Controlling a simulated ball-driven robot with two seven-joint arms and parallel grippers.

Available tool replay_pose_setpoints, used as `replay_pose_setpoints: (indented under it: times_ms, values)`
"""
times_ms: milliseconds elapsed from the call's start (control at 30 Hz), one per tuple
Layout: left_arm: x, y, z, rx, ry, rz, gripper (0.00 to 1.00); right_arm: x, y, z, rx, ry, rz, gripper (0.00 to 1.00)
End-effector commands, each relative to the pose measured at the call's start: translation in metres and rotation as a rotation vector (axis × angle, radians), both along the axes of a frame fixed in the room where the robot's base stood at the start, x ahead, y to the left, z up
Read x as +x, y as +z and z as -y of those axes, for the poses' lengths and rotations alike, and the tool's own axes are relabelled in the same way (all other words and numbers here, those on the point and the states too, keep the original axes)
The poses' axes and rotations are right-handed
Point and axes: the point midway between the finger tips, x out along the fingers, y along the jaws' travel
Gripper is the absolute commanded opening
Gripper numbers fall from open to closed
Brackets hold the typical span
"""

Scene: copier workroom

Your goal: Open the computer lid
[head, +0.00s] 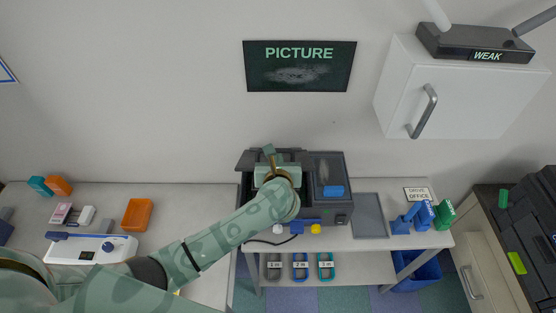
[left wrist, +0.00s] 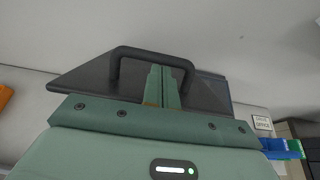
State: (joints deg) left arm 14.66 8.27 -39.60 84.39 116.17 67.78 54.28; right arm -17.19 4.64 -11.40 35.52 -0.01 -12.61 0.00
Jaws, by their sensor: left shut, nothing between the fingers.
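The computer is a dark grey box (head: 333,206) on the white bench in the head view, its left half mostly hidden behind my left arm. In the left wrist view a dark panel, apparently its lid (left wrist: 92,80), carries a black arched handle (left wrist: 131,50). My left gripper (head: 268,149) is over the back left part of the computer. Its green fingers, seen in the left wrist view (left wrist: 163,68), are shut together and empty. They appear inside the handle's arch; I cannot tell whether they touch it. My right gripper is not in view.
A grey flat mat (head: 369,216) lies right of the computer, with blue and green holders (head: 444,214) beyond. An orange tray (head: 137,214) and a white device (head: 66,250) stand left. A white cabinet (head: 398,80) hangs upper right.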

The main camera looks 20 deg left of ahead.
Motion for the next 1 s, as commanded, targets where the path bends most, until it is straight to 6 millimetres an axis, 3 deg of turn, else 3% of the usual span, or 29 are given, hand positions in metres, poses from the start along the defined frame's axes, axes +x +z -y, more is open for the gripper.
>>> replay_pose_setpoints:
  times_ms: [567, 1000]
  values:
    - [0.018, 0.020, -0.005, -0.001, 0.001, 0.001, 0.00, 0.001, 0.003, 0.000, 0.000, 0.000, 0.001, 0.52]
    - [0.068, 0.055, -0.019, -0.003, 0.003, 0.003, 0.00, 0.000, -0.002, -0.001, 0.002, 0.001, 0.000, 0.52]
